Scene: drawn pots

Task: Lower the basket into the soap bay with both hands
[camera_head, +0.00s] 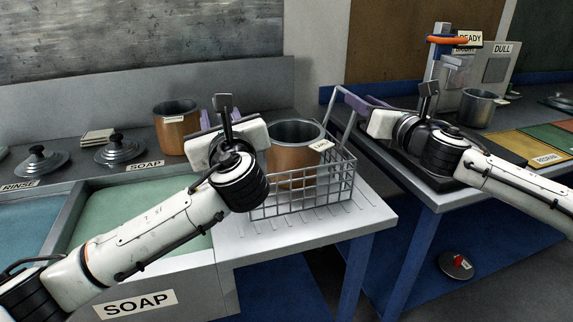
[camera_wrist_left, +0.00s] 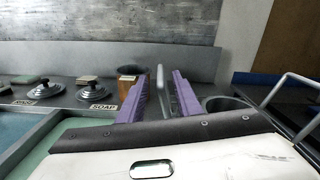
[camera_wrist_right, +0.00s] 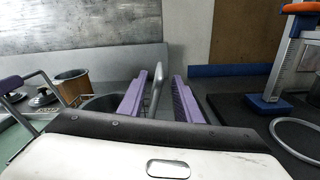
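The grey wire basket (camera_head: 305,197) stands on the ribbed drainboard and holds a copper pot (camera_head: 290,158) with a small tag. The soap bay (camera_head: 140,210) is the green-bottomed basin left of it, labelled SOAP in front. My left gripper (camera_head: 214,116) is at the basket's left side; its purple fingers stand apart with a handle bar (camera_wrist_left: 161,90) between them. My right gripper (camera_head: 358,102) is at the right handle (camera_head: 341,112); its fingers are apart, with a bar (camera_wrist_right: 157,88) between them. My left arm hides part of the bay and the basket's left end.
The drainboard (camera_head: 330,226) lies right of the bay. Another copper pot (camera_head: 176,128) and lids (camera_head: 120,150) stand on the back ledge. A RINSE basin (camera_head: 22,225) is at far left. A dark-topped table (camera_head: 405,172) with a gauge stand and metal cup (camera_head: 478,108) is at right.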

